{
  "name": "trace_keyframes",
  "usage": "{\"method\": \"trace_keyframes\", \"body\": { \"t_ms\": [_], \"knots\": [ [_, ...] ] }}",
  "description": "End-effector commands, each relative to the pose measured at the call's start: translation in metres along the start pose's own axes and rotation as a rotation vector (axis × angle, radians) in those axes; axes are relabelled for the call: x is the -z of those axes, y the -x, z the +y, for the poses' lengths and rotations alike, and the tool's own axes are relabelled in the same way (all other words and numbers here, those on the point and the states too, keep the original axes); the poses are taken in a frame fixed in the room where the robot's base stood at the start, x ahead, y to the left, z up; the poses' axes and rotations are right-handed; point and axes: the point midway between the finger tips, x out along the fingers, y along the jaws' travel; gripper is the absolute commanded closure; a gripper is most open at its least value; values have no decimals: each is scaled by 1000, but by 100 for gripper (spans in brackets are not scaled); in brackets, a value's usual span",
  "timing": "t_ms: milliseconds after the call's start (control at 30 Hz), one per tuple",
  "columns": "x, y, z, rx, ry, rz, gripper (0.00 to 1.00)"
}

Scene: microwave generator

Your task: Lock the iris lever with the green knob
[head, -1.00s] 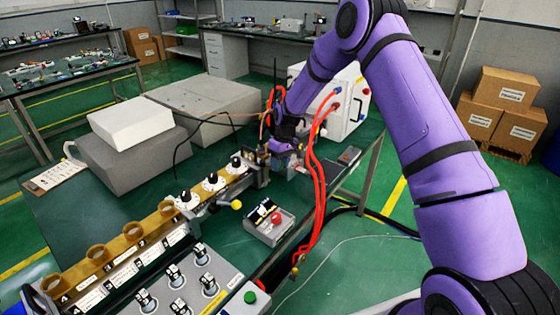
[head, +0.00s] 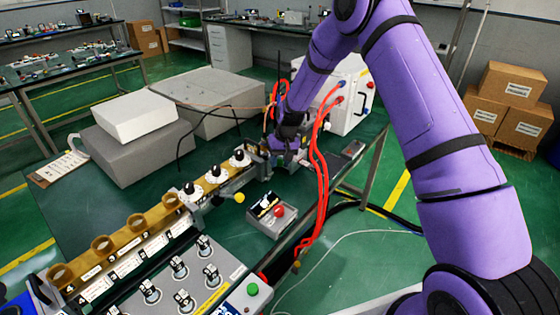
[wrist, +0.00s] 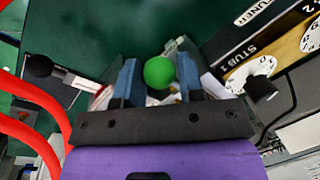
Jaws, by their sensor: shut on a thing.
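The green knob (wrist: 159,72) shows as a round ball in the wrist view, between the two blue fingers of my gripper (wrist: 159,84). The fingers are shut on it. The lever below the knob is mostly hidden by the gripper. In the head view my gripper (head: 290,152) is low at the far end of the bench assembly, and the knob is hidden there. Whether the iris lever is locked cannot be told.
Red hoses (head: 317,150) hang close to the right of my gripper. A black-knobbed lever (wrist: 38,66) and the stub tuner (wrist: 250,45) flank it in the wrist view. A box with a red button (head: 279,210) stands nearer.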

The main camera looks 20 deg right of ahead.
Motion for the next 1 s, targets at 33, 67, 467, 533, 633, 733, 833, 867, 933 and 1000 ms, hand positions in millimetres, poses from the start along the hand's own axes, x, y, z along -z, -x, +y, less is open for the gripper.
{"method": "trace_keyframes", "body": {
  "t_ms": [33,67,467,533,633,733,833,867,933,1000],
  "knots": [
    [4,3,3,-2,-8,12,100],
    [4,3,3,-2,-8,12,100],
    [2,2,2,-1,-4,7,42],
    [2,2,1,-1,-3,5,42],
    [1,2,1,-1,-2,4,42],
    [1,6,1,0,-1,4,42],
    [2,18,1,0,-1,5,42],
    [2,23,1,0,-1,6,42],
    [2,36,1,-1,-1,7,42],
    [2,49,1,-1,-1,8,42]
  ]
}}
